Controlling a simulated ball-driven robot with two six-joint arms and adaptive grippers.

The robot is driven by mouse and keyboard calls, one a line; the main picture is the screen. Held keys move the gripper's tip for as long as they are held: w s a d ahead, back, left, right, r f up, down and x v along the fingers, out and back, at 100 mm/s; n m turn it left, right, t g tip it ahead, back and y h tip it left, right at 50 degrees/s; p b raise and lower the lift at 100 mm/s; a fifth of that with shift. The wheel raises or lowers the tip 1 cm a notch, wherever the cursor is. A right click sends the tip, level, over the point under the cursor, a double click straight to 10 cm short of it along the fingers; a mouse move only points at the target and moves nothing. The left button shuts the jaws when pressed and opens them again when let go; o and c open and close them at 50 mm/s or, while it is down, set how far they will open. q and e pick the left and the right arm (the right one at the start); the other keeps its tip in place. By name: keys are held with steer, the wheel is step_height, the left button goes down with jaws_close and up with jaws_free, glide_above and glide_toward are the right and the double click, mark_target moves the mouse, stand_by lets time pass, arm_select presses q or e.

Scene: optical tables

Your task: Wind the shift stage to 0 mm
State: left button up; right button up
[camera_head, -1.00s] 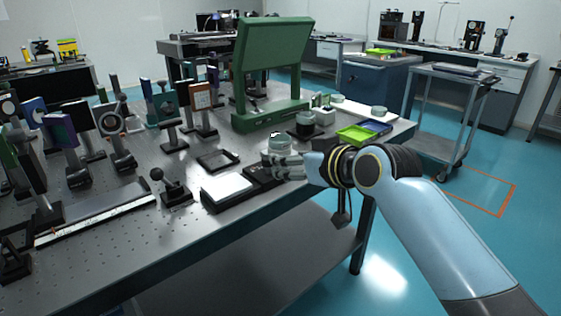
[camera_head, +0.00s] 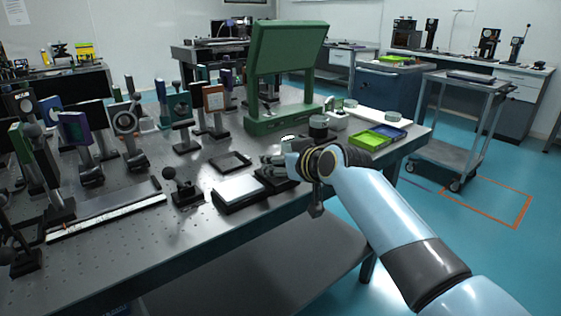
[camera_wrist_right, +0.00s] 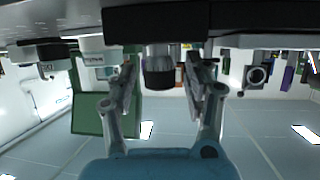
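A low black device with a pale flat plate (camera_head: 240,188), which looks like the shift stage, sits near the table's front edge. My right gripper (camera_head: 272,162) is at its right end and partly covers it. In the right wrist view, a black block (camera_wrist_right: 155,22) spans the top, and a metal knob with a dark ribbed end (camera_wrist_right: 158,75) projects from it. The right gripper's fingers (camera_wrist_right: 160,66) stand either side of the knob, with gaps visible on both sides. No scale reading can be made out. My left gripper is not in view.
A black joystick-like post (camera_head: 184,190) stands left of the device, and an empty dark frame (camera_head: 230,161) lies behind it. Several optics mounts crowd the left.

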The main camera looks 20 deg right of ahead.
jaws_close()
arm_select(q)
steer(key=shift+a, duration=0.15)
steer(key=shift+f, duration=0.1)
